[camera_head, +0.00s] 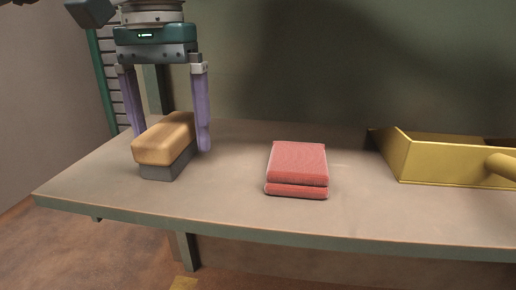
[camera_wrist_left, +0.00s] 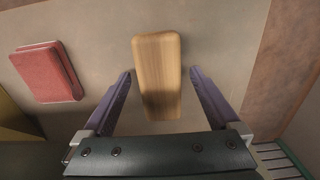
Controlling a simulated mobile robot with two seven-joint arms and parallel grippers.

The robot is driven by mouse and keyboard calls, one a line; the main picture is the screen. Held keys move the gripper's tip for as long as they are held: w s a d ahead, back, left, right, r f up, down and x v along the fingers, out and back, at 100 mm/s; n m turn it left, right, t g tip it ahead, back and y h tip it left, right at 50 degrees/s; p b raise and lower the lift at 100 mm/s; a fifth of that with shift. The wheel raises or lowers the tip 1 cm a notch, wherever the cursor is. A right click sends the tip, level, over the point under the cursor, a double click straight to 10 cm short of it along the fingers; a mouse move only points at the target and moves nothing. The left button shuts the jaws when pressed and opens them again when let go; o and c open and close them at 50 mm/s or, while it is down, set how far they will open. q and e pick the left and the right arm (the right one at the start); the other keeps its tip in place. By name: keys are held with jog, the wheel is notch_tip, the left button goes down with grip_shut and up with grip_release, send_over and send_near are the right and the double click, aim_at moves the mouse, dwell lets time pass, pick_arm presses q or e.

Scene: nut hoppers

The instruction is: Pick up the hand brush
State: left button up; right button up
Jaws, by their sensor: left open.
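The hand brush (camera_head: 163,141) has a tan wooden top and a dark grey lower part. It rests on the table near its left end. In the left wrist view the brush (camera_wrist_left: 158,72) shows from above, with its near end between the two purple fingers. My left gripper (camera_head: 171,146) is open, pointing down over the brush, with one finger on either side. In the left wrist view my left gripper (camera_wrist_left: 160,78) shows a gap between each finger and the brush. My right gripper is not in view.
A folded red cloth (camera_head: 298,165) lies on the table (camera_head: 230,205), right of the brush. The table's front edge and left corner are clear.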

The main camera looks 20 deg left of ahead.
pick_arm(q)
jog(key=shift+w, duration=0.15)
jog(key=shift+c, duration=1.4)
grip_shut()
